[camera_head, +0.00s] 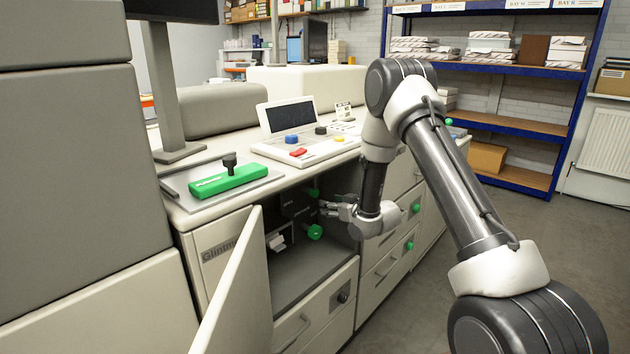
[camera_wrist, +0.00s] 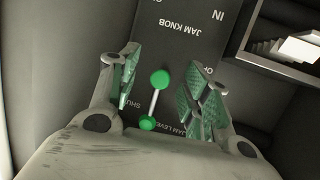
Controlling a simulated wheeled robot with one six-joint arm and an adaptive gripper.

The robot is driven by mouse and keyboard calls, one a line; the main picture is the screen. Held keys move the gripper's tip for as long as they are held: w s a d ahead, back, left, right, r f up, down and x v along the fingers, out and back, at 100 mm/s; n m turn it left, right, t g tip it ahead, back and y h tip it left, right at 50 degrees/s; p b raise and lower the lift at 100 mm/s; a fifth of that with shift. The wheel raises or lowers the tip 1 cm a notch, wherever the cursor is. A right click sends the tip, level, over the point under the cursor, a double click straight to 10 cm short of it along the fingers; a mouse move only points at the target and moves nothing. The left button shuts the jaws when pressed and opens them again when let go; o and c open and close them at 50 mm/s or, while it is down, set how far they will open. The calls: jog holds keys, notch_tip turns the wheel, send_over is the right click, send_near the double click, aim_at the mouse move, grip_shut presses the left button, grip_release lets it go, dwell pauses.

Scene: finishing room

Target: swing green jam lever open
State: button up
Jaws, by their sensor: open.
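In the wrist view, a pale rod with a green ball (camera_wrist: 160,78) at one end and a smaller green end (camera_wrist: 147,122) stands before a dark panel (camera_wrist: 172,25). The upside-down print "JAM LEVER" is beside the smaller end, with "SHUT" to its left. My gripper (camera_wrist: 167,72) is open, its green-padded fingers on either side of the rod, apparently without contact. In the head view, my gripper (camera_head: 328,208) reaches into the open cabinet bay, between an upper green handle (camera_head: 314,192) and a lower green knob (camera_head: 315,232). I cannot tell which of these is the lever.
The open cabinet door (camera_head: 238,300) stands left of the bay. Drawers (camera_head: 385,275) with green knobs are to its right. A worktop above holds a green block (camera_head: 228,180) and a control console (camera_head: 305,150). Floor is clear at right, before the blue shelving (camera_head: 515,125).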

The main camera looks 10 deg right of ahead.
aim_at(315, 189)
notch_tip(315, 189, up, 7)
jog(key=w+a+t+y, duration=0.1)
jog(key=t+y, duration=0.1)
jog(key=t, duration=0.1)
jog(key=x, duration=0.7)
jog(key=shift+w+a+f, duration=0.15)
jog(key=shift+w+a, duration=0.1)
jog(key=shift+w, duration=0.1)
grip_shut()
